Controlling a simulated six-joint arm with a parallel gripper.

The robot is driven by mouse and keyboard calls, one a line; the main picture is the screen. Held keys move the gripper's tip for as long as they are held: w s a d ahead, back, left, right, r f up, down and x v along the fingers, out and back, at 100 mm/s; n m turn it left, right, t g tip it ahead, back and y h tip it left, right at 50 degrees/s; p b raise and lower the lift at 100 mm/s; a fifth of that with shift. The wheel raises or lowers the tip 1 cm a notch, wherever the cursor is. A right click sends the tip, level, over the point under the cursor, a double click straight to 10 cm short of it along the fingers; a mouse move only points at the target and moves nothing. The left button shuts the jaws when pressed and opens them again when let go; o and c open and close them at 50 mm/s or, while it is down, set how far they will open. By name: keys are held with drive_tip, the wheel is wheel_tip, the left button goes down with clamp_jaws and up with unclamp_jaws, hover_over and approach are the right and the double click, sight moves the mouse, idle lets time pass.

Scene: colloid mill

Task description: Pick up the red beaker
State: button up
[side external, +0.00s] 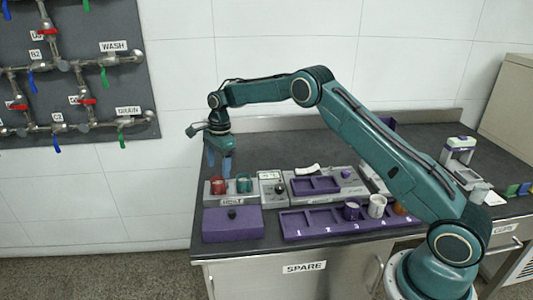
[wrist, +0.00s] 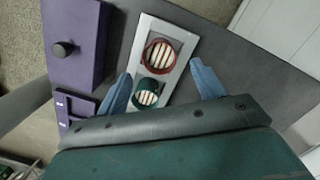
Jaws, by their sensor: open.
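The red beaker (side external: 219,183) stands upright in the left place of a light grey holder labelled HOLD (side external: 232,198). In the wrist view the red beaker (wrist: 147,50) shows from above as a red ring with pale stripes inside. A green beaker (side external: 244,184) stands just right of it; in the wrist view the green beaker (wrist: 137,97) lies nearer to me. My gripper (side external: 219,168) points down above the red beaker, its blue fingers apart and empty. In the wrist view my gripper (wrist: 161,70) has one finger on each side of the holder.
A purple box with a black knob (side external: 232,225) stands in front of the holder. A purple numbered tray (side external: 335,232) holds a purple cup (side external: 352,210) and a white cup (side external: 377,206). A grey control unit (side external: 272,188) adjoins the holder's right.

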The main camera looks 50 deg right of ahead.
sight(218, 180)
drive_tip(key=shift+f, duration=0.45)
drive_tip(key=shift+f, duration=0.15)
drive_tip(key=shift+a+f, duration=0.2)
drive_tip(key=shift+f, duration=1.05)
drive_tip(key=shift+a+f, duration=0.2)
drive_tip(key=shift+f, duration=1)
drive_tip(key=shift+w, duration=0.1)
drive_tip(key=c, duration=1.1)
